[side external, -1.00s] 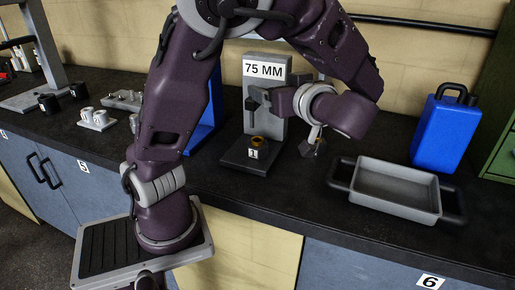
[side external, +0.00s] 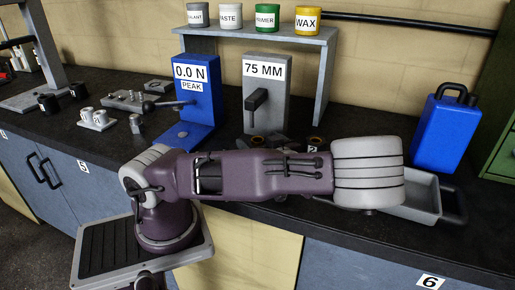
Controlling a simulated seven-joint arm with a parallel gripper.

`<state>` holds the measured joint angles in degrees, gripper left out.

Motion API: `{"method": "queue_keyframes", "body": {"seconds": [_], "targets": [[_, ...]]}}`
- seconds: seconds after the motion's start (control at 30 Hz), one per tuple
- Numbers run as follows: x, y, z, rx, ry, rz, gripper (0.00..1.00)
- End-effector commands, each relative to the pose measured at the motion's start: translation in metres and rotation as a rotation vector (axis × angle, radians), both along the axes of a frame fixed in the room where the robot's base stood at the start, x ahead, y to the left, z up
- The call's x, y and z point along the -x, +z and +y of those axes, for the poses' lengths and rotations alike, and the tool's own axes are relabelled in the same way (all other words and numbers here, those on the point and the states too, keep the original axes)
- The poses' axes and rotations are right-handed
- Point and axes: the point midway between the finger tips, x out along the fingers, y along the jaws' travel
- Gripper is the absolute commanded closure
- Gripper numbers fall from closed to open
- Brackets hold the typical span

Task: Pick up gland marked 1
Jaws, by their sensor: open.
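The gland marked 1 (side external: 257,140) shows only as a brass-coloured ring at the foot of the grey 75 MM stand (side external: 281,104). Its lower part and its number label are hidden behind my arm. My gripper (side external: 273,141) is mostly hidden behind the purple arm link. Dark parts that look like its open fingers show close beside the ring; I cannot tell whether they touch it. A second dark piece with a brass-coloured ring (side external: 316,142) stands to the right, its lower part also hidden.
The blue force stand (side external: 196,96) is left of the 75 MM stand. A shelf (side external: 318,42) holding several labelled pots is behind. A grey tray (side external: 426,196), partly covered by my arm, and a blue can (side external: 445,131) are at right.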

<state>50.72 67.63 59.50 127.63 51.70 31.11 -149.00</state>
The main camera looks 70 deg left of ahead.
Motion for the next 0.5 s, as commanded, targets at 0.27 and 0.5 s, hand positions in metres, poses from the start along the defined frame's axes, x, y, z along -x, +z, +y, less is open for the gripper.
{"method": "queue_keyframes", "body": {"seconds": [0.27, 0.5], "targets": [[-0.0001, 0.0003, -0.0005, 0.000, 0.000, 0.000, 0.46], [-0.0003, 0.0003, -0.0005, 0.000, -0.001, 0.000, 0.93]]}}
